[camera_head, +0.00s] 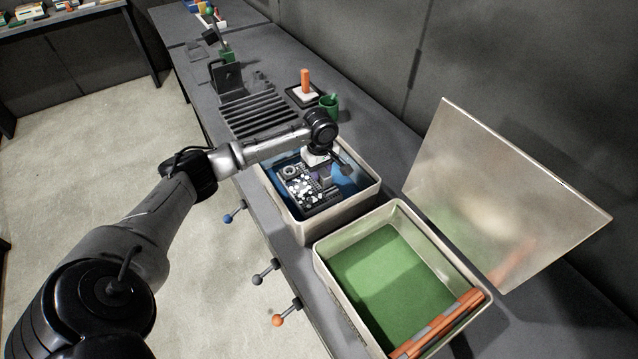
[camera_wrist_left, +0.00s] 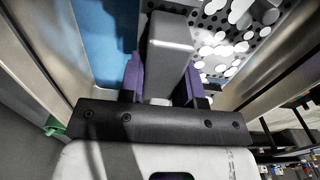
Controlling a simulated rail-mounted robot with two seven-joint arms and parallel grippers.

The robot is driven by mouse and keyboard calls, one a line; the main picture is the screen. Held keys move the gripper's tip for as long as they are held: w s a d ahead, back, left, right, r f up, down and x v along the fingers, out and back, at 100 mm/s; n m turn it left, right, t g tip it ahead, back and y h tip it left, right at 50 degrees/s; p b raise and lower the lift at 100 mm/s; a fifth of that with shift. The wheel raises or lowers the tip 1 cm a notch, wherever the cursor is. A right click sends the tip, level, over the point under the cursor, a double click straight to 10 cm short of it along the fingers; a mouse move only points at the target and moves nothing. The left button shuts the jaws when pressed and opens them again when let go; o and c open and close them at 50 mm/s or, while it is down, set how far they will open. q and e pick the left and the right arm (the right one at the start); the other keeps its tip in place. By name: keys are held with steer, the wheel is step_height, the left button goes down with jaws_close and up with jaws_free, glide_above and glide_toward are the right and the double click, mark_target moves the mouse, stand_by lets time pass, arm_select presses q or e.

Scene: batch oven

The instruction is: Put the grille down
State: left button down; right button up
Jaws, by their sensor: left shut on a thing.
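The grille (camera_head: 308,192) is a dark perforated plate bearing several small white round pieces, inside the blue-floored bin (camera_head: 341,221) in the head view. In the left wrist view, the perforated grille (camera_wrist_left: 217,68) with white discs is at the upper right. My left gripper (camera_head: 325,178) reaches down into this bin. Its purple fingers (camera_wrist_left: 164,78) are shut on the grey upright handle of the grille, seen close up in the left wrist view. The handle is mostly hidden by the wrist in the head view. I cannot tell whether the grille touches the bin floor.
A green-floored bin (camera_head: 330,268) with an orange and grey bar stands nearer, beside a raised translucent panel (camera_head: 505,195). Behind the blue bin are a ribbed dark rack (camera_head: 262,120), a green cup (camera_head: 329,106) and an orange-handled item (camera_head: 305,82). Knobs line the bench front.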

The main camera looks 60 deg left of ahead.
mark_target(320, 181)
arm_select(q)
steer(key=shift+f+b, duration=0.3)
steer(key=shift+f, duration=2.3)
steer(key=c, duration=0.8)
jaws_free()
steer(key=shift+f, duration=0.15)
step_height(320, 181, up, 12)
steer(key=shift+r+p, duration=0.15)
steer(key=shift+p, duration=0.45)
